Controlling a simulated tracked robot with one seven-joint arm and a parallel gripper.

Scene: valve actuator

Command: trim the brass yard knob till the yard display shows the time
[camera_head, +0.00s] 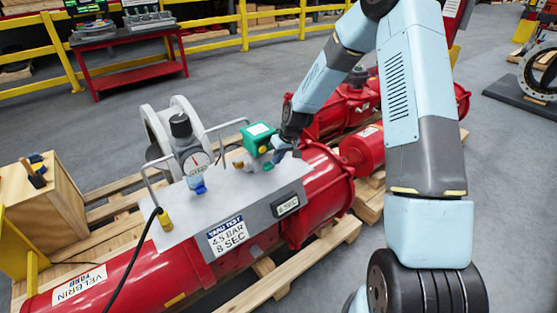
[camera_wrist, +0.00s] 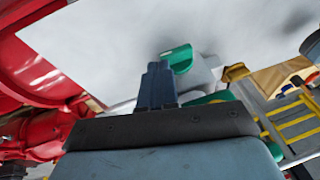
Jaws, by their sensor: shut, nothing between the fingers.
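The grey panel (camera_head: 222,217) on the red actuator carries a white ticket (camera_head: 228,234) reading 4.5 BAR, 8 SEC. The small yard display (camera_head: 287,206) right of it ends in SEC; its digit is too small to read surely. Small brass-coloured parts (camera_head: 268,166) sit by the green box (camera_head: 258,137); I cannot tell which is the yard knob. My gripper (camera_head: 284,152) is just right of the green box, low over the panel's far edge. In the wrist view my gripper (camera_wrist: 158,70) is shut and empty, with a green part (camera_wrist: 178,58) beyond its fingertips. Contact cannot be told.
A round gauge (camera_head: 195,161) and metal hoop handles stand on the panel's left. A black cable (camera_head: 137,252) runs down from a yellow plug. Wooden pallet boards (camera_head: 285,281) lie under the actuator.

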